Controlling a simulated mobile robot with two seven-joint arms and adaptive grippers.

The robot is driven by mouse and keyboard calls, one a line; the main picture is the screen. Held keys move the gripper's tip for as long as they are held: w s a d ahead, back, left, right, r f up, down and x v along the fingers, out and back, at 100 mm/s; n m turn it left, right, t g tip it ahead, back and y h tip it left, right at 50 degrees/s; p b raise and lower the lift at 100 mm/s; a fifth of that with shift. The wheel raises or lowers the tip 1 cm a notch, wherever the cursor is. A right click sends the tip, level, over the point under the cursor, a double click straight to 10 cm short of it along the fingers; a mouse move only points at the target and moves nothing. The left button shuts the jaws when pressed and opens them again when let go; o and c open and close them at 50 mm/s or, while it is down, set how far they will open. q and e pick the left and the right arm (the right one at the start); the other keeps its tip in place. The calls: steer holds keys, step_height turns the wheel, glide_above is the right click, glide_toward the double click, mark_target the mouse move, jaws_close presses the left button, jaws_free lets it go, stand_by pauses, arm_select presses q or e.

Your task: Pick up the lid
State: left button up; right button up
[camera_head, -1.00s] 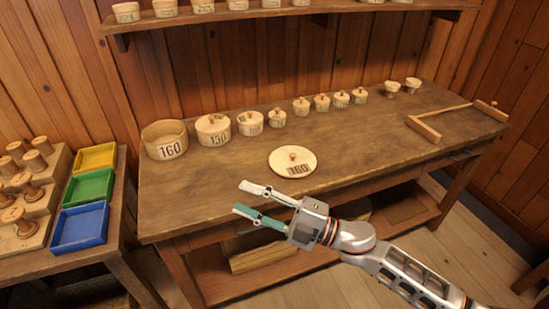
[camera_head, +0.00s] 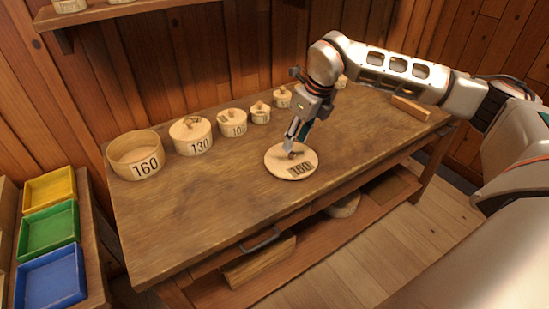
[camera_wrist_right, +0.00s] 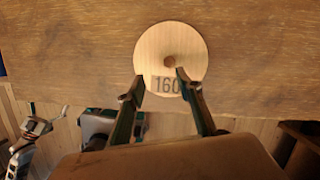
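The lid (camera_head: 275,160) is a round, flat wooden disc marked 160 with a small knob, lying on the workbench. In the right wrist view the lid (camera_wrist_right: 151,48) shows whole, its knob (camera_wrist_right: 169,62) bare. My right gripper (camera_head: 292,148) points down over the lid at its knob. In the right wrist view the right gripper (camera_wrist_right: 160,82) has its fingers apart with nothing between them, tips over the lid's near part by the knob. I cannot tell whether they touch it. A small part of my left arm seems to show at the wrist view's lower left, its gripper unclear.
An open round box (camera_head: 136,163) marked 160 stands at the bench's left. A lidded box marked 130 (camera_head: 191,140) and smaller lidded boxes stand in a row behind the lid. Yellow, green and blue trays (camera_head: 50,280) lie at far left. The bench front is clear.

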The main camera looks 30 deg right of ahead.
mark_target(292, 152)
steer(key=shift+h, duration=0.3)
steer(key=x, duration=0.2)
steer(key=d+x, duration=0.1)
steer(key=x, duration=0.1)
steer(key=w+x, duration=0.1)
steer(key=x, duration=0.2)
steer(key=shift+d, duration=0.2)
steer(key=shift+r, duration=0.1)
jaws_close()
